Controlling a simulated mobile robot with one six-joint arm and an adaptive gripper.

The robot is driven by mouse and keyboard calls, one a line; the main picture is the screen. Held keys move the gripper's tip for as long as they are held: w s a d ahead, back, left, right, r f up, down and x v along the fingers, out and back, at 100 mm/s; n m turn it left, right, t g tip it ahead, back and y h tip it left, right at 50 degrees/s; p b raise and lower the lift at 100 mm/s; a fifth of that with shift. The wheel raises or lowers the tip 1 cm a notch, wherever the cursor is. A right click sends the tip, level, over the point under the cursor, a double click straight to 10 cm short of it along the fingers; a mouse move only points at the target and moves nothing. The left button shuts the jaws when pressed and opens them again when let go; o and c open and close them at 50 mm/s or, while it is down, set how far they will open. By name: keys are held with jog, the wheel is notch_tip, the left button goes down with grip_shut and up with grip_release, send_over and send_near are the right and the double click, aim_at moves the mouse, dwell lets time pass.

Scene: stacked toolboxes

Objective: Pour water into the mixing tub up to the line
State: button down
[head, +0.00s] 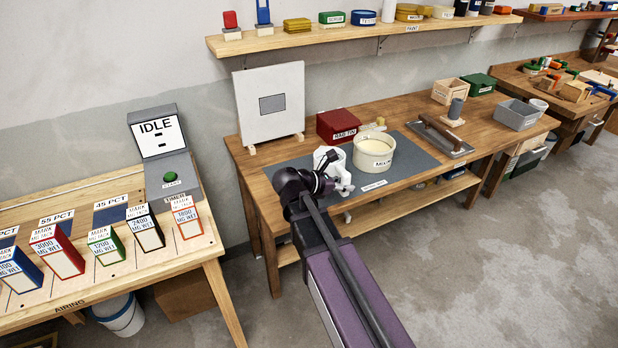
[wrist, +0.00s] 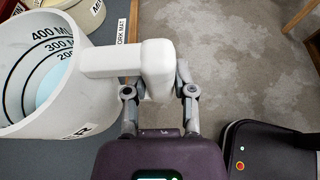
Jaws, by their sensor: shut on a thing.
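A white jug (wrist: 40,75) fills the left of the wrist view, with marks of 200, 300 and 400 ML on its inner wall and pale blue water inside. My gripper (wrist: 158,88) is shut on the jug's handle. In the head view the jug (head: 322,156) is partly hidden behind my gripper (head: 338,181). I cannot tell whether its base touches the mat. The cream mixing tub (head: 376,164) stands just right of the jug on the mat. Its rim also shows at the top left of the wrist view (wrist: 92,22). The tub's fill line and bottom are not clearly visible.
The dark work mat (head: 425,165) lies on a wooden bench. A red rag tin (head: 338,124) stands behind the tub, a grey panel (head: 268,105) at the back left, and a trowel-like tool on a board (head: 440,138) to the right. A shelf (head: 360,32) runs above.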

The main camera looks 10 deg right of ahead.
jog(key=f+b, duration=0.2)
jog(key=a+f+b, duration=0.1)
jog(key=f+b, duration=0.1)
jog(key=f, duration=0.1)
jog(key=shift+a, duration=0.1)
dwell(0.3)
jog(key=w, duration=0.4)
jog(key=w+a+b, duration=0.1)
jog(key=w, duration=0.3)
jog(key=w+f, duration=0.1)
jog(key=w, duration=0.4)
jog(key=shift+w+a+f+b, duration=0.1)
jog(key=shift+a+b, duration=0.2)
jog(key=shift+w, duration=0.1)
